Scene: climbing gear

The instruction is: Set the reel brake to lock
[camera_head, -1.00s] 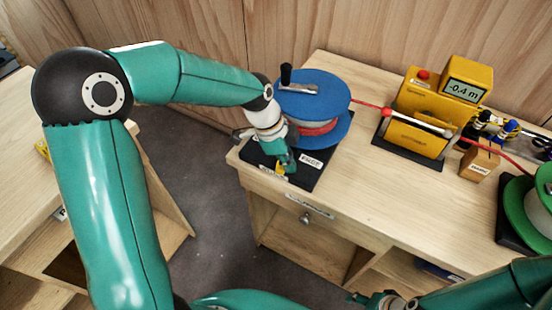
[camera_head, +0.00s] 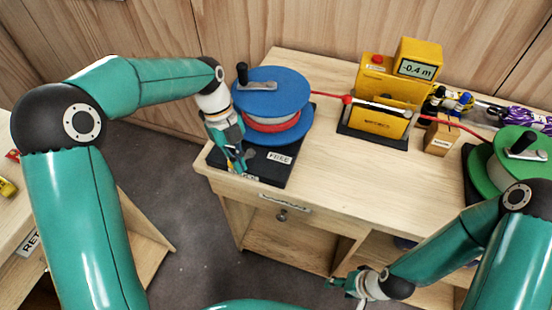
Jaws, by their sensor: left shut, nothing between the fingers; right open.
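The blue reel (camera_head: 271,92) with red line on its drum stands on a black base (camera_head: 289,178) at the bench's left corner. A crank handle sits on its top. A white label reading FREE (camera_head: 280,158) lies on the base's front. A second label (camera_head: 248,178) beside my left gripper is partly hidden. My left gripper (camera_head: 243,165) is shut and empty, pointing down over the base's front left, left of the FREE label. It hides most of the brake lever area, so I cannot tell the brake's setting or any contact. My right gripper (camera_head: 338,282) is open, low in front of the bench.
A yellow meter (camera_head: 388,88) reading -0.4 m stands right of the reel, with the red line (camera_head: 330,96) running past it to a green reel (camera_head: 509,172). A small wooden block (camera_head: 440,138) stands between. The bench front (camera_head: 330,185) is clear.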

